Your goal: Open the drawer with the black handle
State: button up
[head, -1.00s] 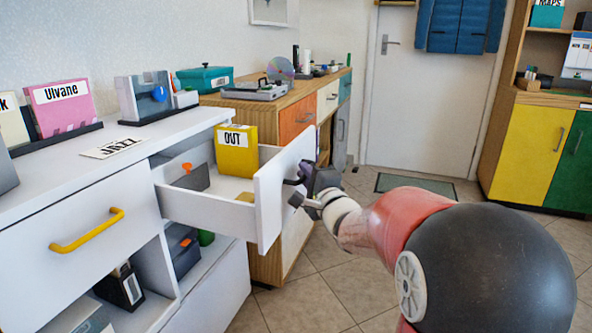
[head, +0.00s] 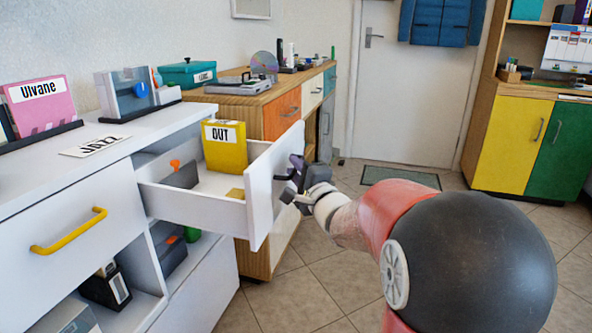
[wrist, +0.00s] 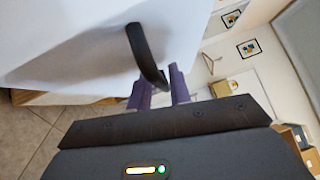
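The white drawer (head: 200,207) with the black handle stands pulled well out of the white cabinet, its inside showing. In the wrist view its black handle (wrist: 141,45) curves out from the white drawer front (wrist: 75,40). My gripper (head: 290,178) is at the outer face of the drawer front. In the wrist view its purple fingers (wrist: 160,92) stand on either side of the handle's end, close together, and appear shut on it. In the head view my gripper largely hides the handle.
A yellow box marked OUT (head: 225,150) and a dark item with an orange top (head: 180,172) are in the drawer. A yellow-handled drawer (head: 70,225) is shut at left. A wooden cabinet (head: 256,255) stands just behind. Tiled floor (head: 310,290) in front is clear.

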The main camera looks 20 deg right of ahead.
jog(key=s+d+f, duration=0.1)
jog(key=s, duration=0.6)
jog(key=shift+s, duration=0.35)
jog(key=shift+d, duration=0.1)
jog(key=s+a+f+n+g+h+p, duration=0.1)
jog(key=s+a+f+n+g, duration=0.1)
jog(key=s+n+g, duration=0.2)
jog(key=s+a+f+n+g+h+p, duration=0.1)
jog(key=s+a+f+n+g, duration=0.1)
jog(key=s+n+g, duration=0.3)
jog(key=s+a+f+n+g+h+p, duration=0.1)
jog(key=s+a+n+g, duration=0.3)
jog(key=s+n, duration=0.4)
jog(key=s+f+p, duration=0.1)
jog(key=s, duration=0.6)
jog(key=shift+s+f+n+g, duration=0.3)
jog(key=shift+s+n, duration=0.1)
